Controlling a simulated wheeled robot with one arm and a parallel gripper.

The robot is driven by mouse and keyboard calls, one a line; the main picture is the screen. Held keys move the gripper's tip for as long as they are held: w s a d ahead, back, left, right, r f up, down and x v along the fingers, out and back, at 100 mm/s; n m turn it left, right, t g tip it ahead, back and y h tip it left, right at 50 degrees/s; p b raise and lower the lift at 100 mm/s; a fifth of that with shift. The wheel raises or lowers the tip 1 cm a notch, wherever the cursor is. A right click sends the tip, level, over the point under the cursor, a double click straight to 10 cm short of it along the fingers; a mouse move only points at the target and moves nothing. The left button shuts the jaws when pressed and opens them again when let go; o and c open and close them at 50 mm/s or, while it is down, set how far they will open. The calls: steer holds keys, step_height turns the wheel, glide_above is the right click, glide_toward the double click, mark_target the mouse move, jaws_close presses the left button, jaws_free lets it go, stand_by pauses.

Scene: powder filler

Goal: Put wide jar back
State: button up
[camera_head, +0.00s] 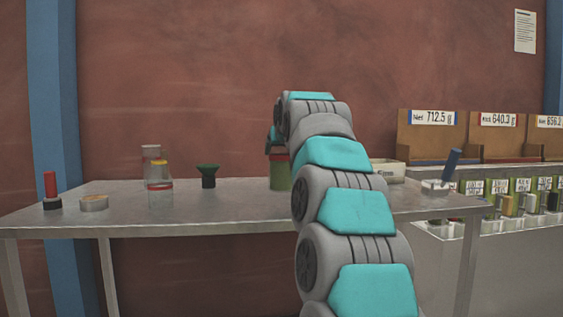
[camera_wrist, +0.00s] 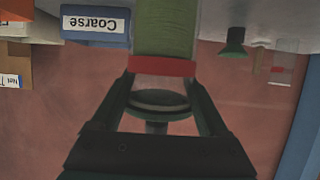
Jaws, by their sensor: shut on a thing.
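The wide jar (camera_head: 280,174) holds green contents and has a red band near its top; in the head view it is partly hidden behind my arm, at the middle of the table. The wrist view, upside down, shows the jar (camera_wrist: 165,30) with its red band (camera_wrist: 162,66) between my fingers. My gripper (camera_wrist: 163,77) is shut on it around the band. The jar's base is outside the wrist view, and I cannot tell whether it touches the table.
A box labelled "Coarse" (camera_wrist: 95,24) stands beside the jar. On the table (camera_head: 250,212) are a dark green funnel (camera_head: 208,175), glass jars (camera_head: 159,185), a round tin (camera_head: 94,202), a red-handled tool (camera_head: 51,188) and a blue-handled item (camera_head: 451,165). Labelled bins (camera_head: 432,140) stand at right.

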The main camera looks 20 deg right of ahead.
mark_target(282, 161)
steer(key=shift+f, duration=1.7)
steer(key=shift+f, duration=0.1)
steer(key=o, duration=1.2)
steer(key=b+v, duration=0.1)
steer(key=v, duration=1.1)
